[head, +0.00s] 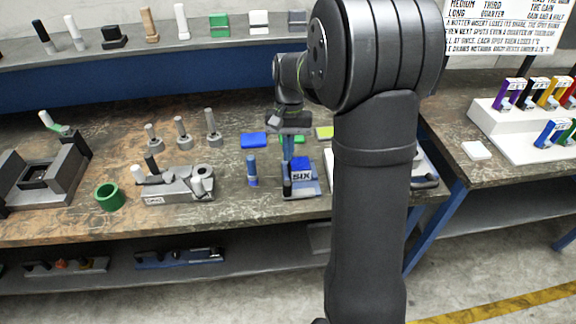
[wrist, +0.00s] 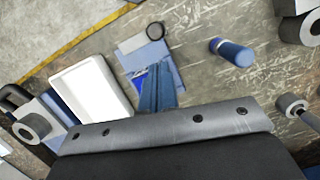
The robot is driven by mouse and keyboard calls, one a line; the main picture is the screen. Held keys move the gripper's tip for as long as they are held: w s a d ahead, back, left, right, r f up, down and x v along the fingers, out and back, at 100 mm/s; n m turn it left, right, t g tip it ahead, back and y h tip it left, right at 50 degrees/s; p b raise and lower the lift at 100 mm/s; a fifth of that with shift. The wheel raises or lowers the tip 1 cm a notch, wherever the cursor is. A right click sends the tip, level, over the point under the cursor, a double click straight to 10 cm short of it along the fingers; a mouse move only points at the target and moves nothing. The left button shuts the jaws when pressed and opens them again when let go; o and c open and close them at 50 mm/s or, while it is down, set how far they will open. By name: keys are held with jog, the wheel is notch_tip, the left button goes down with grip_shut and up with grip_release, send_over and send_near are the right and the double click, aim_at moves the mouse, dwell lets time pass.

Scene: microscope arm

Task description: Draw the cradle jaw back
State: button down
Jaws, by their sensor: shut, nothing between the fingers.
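My gripper (head: 287,132) is shut and empty, in the middle of the head view, over the back of a small blue stand (head: 301,192). The stand carries a blue block marked SIX (head: 302,172) and a dark upright knob at its front left. The stand also shows in the wrist view (wrist: 172,72), with a dark ring near its end. I cannot tell which part is the cradle jaw, or whether my fingertips touch the stand. My forearm hides the area to the right of the stand.
A blue cylinder (head: 252,170) stands upright just left of the stand. A grey fixture (head: 178,187) with upright pegs and a green ring (head: 109,197) are further left. Blue and green pads lie behind. A white tray (wrist: 92,88) shows beside the stand in the wrist view.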

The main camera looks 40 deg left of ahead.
jog(key=shift+v, duration=1.45)
jog(key=shift+f, duration=0.1)
jog(key=x, duration=0.6)
jog(key=shift+s+f, duration=0.1)
jog(key=shift+f, duration=0.15)
jog(key=w+a+f, duration=0.2)
jog(key=f, duration=0.1)
jog(key=shift+w+a+f, duration=0.15)
jog(key=shift+a+f, duration=0.05)
jog(key=shift+w+r, duration=0.1)
jog(key=shift+r, duration=0.4)
